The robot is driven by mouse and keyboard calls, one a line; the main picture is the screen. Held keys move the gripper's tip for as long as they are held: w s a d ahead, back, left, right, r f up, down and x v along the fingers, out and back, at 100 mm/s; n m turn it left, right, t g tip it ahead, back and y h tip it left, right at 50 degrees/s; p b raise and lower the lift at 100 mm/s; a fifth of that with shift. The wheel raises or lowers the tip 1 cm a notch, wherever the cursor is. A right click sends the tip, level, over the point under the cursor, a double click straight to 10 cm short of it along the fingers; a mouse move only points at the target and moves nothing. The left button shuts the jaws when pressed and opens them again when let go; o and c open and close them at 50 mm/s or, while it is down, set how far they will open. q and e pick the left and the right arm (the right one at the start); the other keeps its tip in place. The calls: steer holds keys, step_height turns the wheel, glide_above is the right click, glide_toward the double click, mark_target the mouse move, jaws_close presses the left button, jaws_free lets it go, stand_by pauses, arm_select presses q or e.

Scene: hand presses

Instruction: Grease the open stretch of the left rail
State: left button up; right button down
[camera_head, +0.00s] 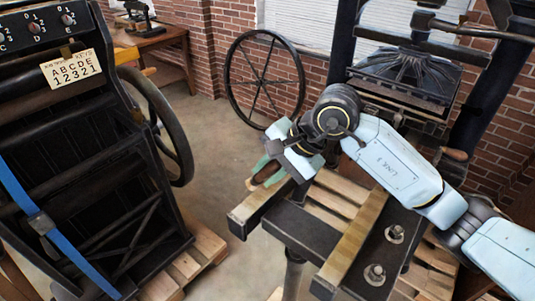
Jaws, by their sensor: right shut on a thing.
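The left rail (250,205) is a dark bar with a worn, yellowish top, and its near end sticks out toward me from the press. My right arm and wrist cover its farther part. The right rail (352,243) runs parallel to it. My right gripper (266,171) is just above the left rail's near end, shut on a small brownish thing (268,178). Green parts show beside it; I cannot tell whether they belong to the gripper. I cannot tell whether the held thing touches the rail. My left gripper is not in view.
The hand press (408,78) stands behind the rails on wooden pallets. A dark press with a blue strap (38,215) and a tag (70,67) fills the left side. A spoked wheel (264,80) leans at the brick wall. Floor between the presses is clear.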

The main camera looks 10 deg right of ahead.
mark_target(269, 165)
steer(key=shift+r+p, duration=0.55)
steer(key=shift+r, duration=1)
steer(key=shift+f, duration=0.1)
